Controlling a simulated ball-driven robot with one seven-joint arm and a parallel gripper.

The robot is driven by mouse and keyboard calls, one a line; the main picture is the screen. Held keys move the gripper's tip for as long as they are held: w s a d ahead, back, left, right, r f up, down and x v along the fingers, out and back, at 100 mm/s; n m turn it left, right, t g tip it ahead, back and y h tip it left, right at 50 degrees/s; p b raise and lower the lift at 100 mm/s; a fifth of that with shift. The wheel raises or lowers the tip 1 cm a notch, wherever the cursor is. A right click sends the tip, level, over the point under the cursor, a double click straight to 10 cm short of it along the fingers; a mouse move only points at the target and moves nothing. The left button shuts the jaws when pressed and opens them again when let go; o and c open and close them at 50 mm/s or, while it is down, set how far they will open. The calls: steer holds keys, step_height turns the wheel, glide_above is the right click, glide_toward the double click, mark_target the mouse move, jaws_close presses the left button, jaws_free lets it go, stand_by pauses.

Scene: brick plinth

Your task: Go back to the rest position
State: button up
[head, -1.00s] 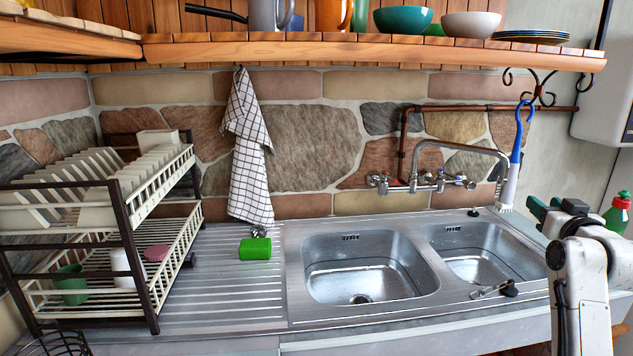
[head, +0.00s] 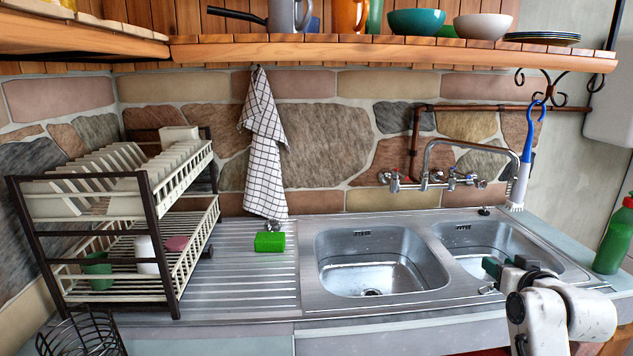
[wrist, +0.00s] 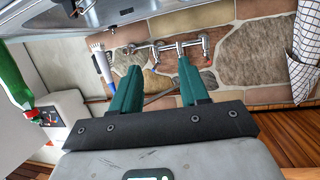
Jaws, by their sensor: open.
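My gripper (head: 507,268) is in the lower right of the head view, above the front of the right sink basin. In the wrist view its two green fingers (wrist: 158,88) stand apart with nothing between them, so it is open and empty. The white arm behind it hides part of the counter's front edge.
A double steel sink (head: 310,265) fills the middle, with a tap (head: 428,160) behind it. A green bottle (head: 613,240) is right of my arm. A wooden shelf (head: 380,52) hangs above.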

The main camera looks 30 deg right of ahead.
steer(key=s+a+f+n+g+y, duration=0.1)
steer(key=s+a+f+g+y, duration=0.15)
steer(key=a+f, duration=0.75)
steer(key=s+a+f+n+g+y, duration=0.2)
steer(key=s+a+f+y, duration=0.1)
steer(key=a+f, duration=0.65)
steer(key=s+a+f+n+g, duration=0.1)
steer(key=s+a+f+g, duration=0.2)
steer(key=s+a, duration=0.4)
steer(key=s+a+f+n+g+y, duration=0.1)
steer(key=s+a+f+g, duration=0.3)
steer(key=s, duration=0.9)
steer(key=a+n, duration=0.1)
steer(key=a, duration=0.2)
steer(key=shift+a+f, duration=0.2)
steer(key=shift+f, duration=0.15)
